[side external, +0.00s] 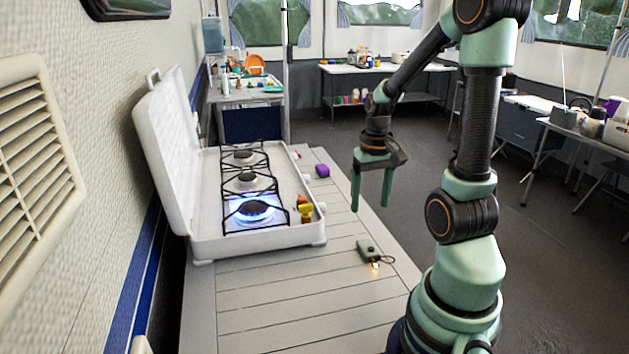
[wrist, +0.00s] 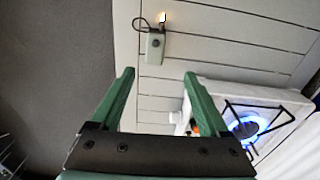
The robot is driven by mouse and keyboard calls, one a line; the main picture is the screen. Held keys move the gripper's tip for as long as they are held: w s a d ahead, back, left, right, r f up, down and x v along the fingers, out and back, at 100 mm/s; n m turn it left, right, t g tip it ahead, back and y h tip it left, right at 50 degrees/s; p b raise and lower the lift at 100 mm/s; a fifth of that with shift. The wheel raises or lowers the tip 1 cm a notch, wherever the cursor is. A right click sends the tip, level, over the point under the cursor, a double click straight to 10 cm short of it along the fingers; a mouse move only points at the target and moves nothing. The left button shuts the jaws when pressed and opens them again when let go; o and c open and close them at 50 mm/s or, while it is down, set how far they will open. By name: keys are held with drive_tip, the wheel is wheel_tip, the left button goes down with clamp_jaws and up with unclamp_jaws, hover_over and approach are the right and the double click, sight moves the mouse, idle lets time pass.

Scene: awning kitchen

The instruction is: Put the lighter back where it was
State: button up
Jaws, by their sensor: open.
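The lighter (side external: 367,250) is a small grey-green block with a dark cord loop and a small flame at one end. It lies on the slatted table right of the stove's front corner, near the table's right edge. In the wrist view the lighter (wrist: 155,45) lies beyond the fingertips, apart from them. My gripper (side external: 371,207) hangs in the air above and beyond the lighter, fingers down, open and empty. In the wrist view my gripper (wrist: 159,72) has its two green fingers wide apart with nothing between them.
A white camping stove (side external: 258,243) with its lid raised stands on the table (side external: 290,325); its front burner (side external: 255,210) burns blue. The table's front is clear.

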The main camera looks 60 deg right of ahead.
drive_tip(key=w+a+r+n+t, duration=0.2)
drive_tip(key=a+r, duration=0.4)
drive_tip(key=a, duration=0.5)
drive_tip(key=w+a+r+n+t, duration=0.3)
drive_tip(key=w+a+r+n, duration=0.1)
drive_tip(key=a, duration=0.7)
drive_tip(key=r+n, duration=0.1)
drive_tip(key=n, duration=0.1)
drive_tip(key=shift+w+r+n, duration=0.15)
drive_tip(key=shift+r+n, duration=0.15)
drive_tip(key=shift+r, duration=0.1)
